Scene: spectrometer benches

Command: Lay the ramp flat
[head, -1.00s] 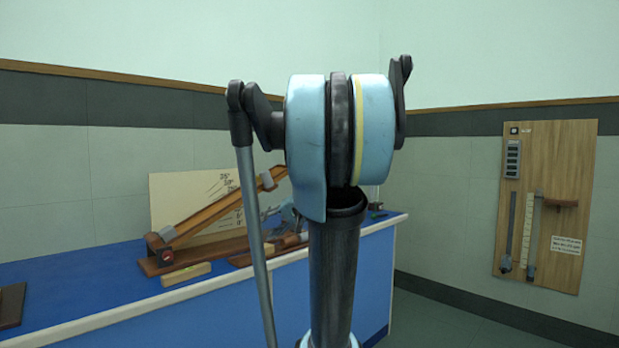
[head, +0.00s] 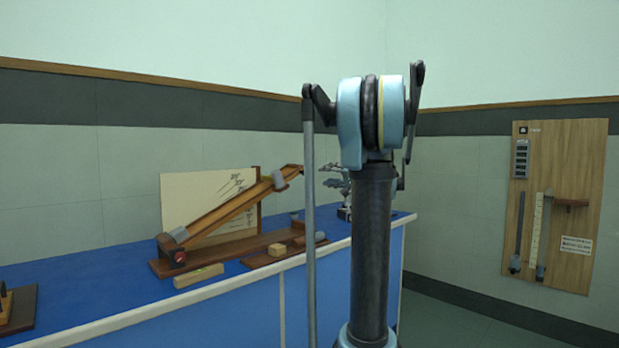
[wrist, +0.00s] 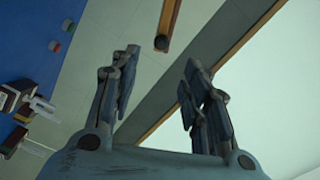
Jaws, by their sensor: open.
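The ramp (head: 228,214) is a brown wooden plank in the head view. It is tilted, low at the left by a block with a red knob (head: 179,256) and raised at the right. A grey cylinder (head: 279,180) sits near its raised end. A cream angle board (head: 195,190) stands behind it. My gripper (head: 337,182) is right of the raised end, partly hidden by my arm. In the wrist view, my gripper's fingers (wrist: 160,72) are apart with nothing between them. A wooden strip (wrist: 169,20) with a dark round end shows beyond; I cannot tell whether it is the ramp.
The ramp's base stands on a blue bench (head: 75,295). A small wooden block (head: 198,276) lies in front, and a tray with blocks (head: 270,259) is to the right. A wooden panel with sliders (head: 560,200) hangs on the right wall. A dark stand (head: 18,310) is at far left.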

